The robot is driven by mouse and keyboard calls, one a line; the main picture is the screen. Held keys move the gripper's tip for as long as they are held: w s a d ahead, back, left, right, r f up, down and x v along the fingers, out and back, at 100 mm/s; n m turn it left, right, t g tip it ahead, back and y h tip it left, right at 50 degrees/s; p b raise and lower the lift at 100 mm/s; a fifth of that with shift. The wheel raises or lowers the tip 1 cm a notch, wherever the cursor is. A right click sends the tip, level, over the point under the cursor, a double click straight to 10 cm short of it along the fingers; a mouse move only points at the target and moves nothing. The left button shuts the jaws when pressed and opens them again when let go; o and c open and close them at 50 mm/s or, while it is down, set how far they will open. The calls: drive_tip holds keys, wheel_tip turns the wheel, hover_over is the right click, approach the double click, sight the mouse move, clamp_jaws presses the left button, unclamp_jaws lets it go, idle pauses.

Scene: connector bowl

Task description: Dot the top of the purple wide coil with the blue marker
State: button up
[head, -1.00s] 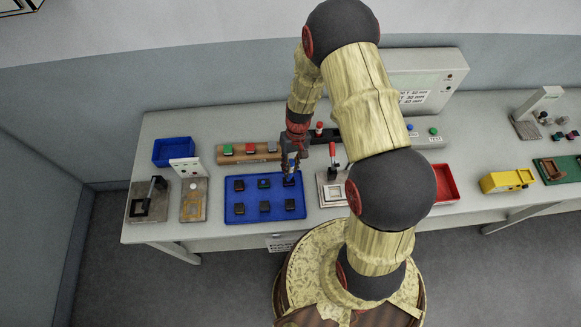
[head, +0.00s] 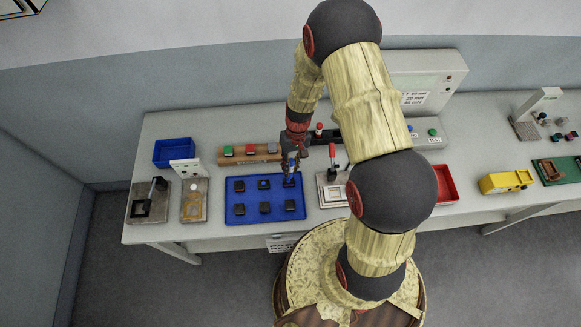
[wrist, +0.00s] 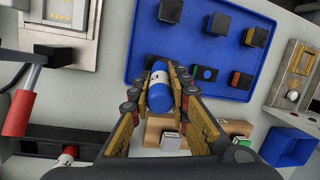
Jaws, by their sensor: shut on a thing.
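The blue marker (wrist: 161,100), with a white label band, is held between the fingers of my gripper (wrist: 164,92). My gripper also shows in the head view (head: 290,170), over the back right pocket of the blue tray (head: 250,196). A dark square piece (wrist: 157,61) lies right beyond the marker in the wrist view, partly covered by it. A small purplish patch (head: 290,183) shows below the fingers in the head view, which may be the purple wide coil. The marker's tip is hidden, so I cannot tell whether it touches.
The tray holds several dark square pieces, one with a blue round top (head: 264,184). A fixture with a red lever (head: 332,154) stands close right of my gripper.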

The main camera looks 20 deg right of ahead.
sight(290, 160)
drive_tip(key=shift+s+a+p+v, duration=0.15)
drive_tip(key=shift+p+v, duration=0.35)
drive_tip(key=shift+v, duration=0.45)
drive_tip(key=shift+s+a+p+v, duration=0.2)
drive_tip(key=shift+p+v, duration=0.3)
drive_tip(key=shift+v, duration=0.45)
drive_tip(key=shift+s+a+p+v, duration=0.15)
drive_tip(key=shift+p+v, duration=0.35)
drive_tip(key=shift+v, duration=0.4)
drive_tip(key=shift+r, duration=0.15)
